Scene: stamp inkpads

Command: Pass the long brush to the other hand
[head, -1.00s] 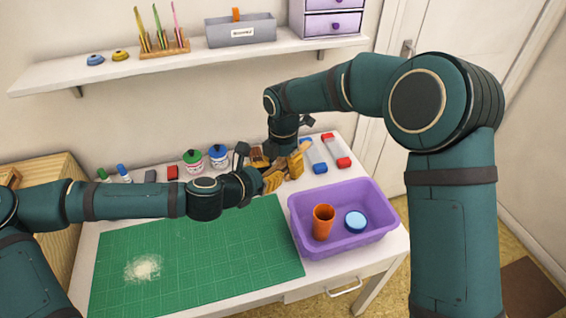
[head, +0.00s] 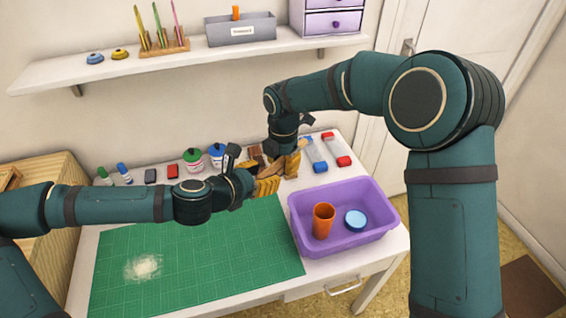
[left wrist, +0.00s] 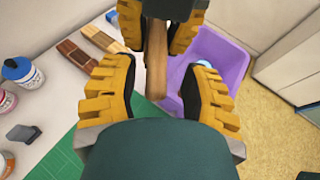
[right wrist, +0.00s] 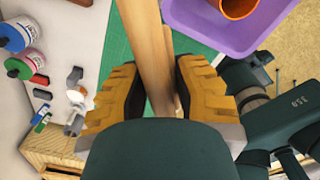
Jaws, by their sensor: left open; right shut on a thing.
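The long brush shows as a pale wooden handle (right wrist: 148,45) in the right wrist view, running between the fingers of my right gripper (right wrist: 160,72), which is shut on it. In the left wrist view, the handle (left wrist: 156,60) extends from the right gripper toward my left gripper (left wrist: 160,82). The left gripper's fingers stand wide apart on either side of the handle's near end, with clear gaps. In the head view, my left gripper (head: 262,178) and right gripper (head: 286,163) are close together above the back of the table. The bristles cannot be made out.
A purple tub (head: 375,232) with an orange cup (head: 323,221) and a blue-lidded round pot (head: 355,221) stands right of the green mat (head: 210,255). Jars (head: 193,160) and small blocks line the table's back.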

